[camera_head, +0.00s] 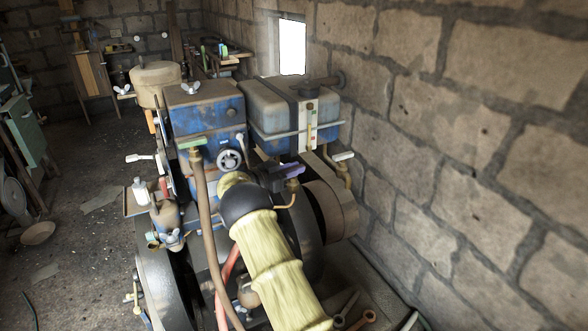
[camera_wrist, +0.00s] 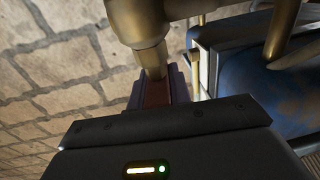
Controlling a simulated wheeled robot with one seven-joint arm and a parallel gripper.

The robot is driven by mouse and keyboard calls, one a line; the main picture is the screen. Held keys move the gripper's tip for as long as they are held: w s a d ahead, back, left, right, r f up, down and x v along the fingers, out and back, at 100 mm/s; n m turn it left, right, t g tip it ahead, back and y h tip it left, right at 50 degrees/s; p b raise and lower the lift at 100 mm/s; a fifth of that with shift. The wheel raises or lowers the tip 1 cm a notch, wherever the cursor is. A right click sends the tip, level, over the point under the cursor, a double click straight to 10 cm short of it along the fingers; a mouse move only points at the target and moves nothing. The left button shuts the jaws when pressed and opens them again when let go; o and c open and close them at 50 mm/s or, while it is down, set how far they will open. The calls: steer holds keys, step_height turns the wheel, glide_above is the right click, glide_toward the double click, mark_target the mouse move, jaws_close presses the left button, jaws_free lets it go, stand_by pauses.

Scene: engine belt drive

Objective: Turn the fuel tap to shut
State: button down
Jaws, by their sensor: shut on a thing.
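My gripper (camera_head: 290,171) reaches in from the lower middle in the head view, in front of the blue-grey fuel tank (camera_head: 268,108). Its dark fingers are at a brass fuel tap (camera_head: 292,185) with a thin copper pipe below it. In the wrist view the brass tap body (camera_wrist: 145,25) fills the top. A reddish-brown lever (camera_wrist: 155,93) sits between the two purple-grey fingers, and my gripper (camera_wrist: 158,88) is shut on it. In the head view the fingers hide most of the lever.
Another brass valve with a white lever (camera_head: 343,157) stands close to the right. A green-handled valve (camera_head: 190,143) with a brown hose is at the left. A belt guard (camera_head: 335,200) lies right of my gripper. The stone wall (camera_head: 480,160) bounds the right side.

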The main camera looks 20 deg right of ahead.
steer(key=shift+r+m+g, duration=0.1)
steer(key=shift+m+g, duration=0.5)
steer(key=shift+g, duration=0.3)
steer(key=c, duration=1.3)
jaws_free()
steer(key=shift+a, duration=0.15)
steer(key=a+b, duration=0.3)
steer(key=a, duration=1.4)
steer(key=shift+s+a+b, duration=0.1)
steer(key=shift+s+b, duration=0.05)
steer(key=shift+b, duration=0.15)
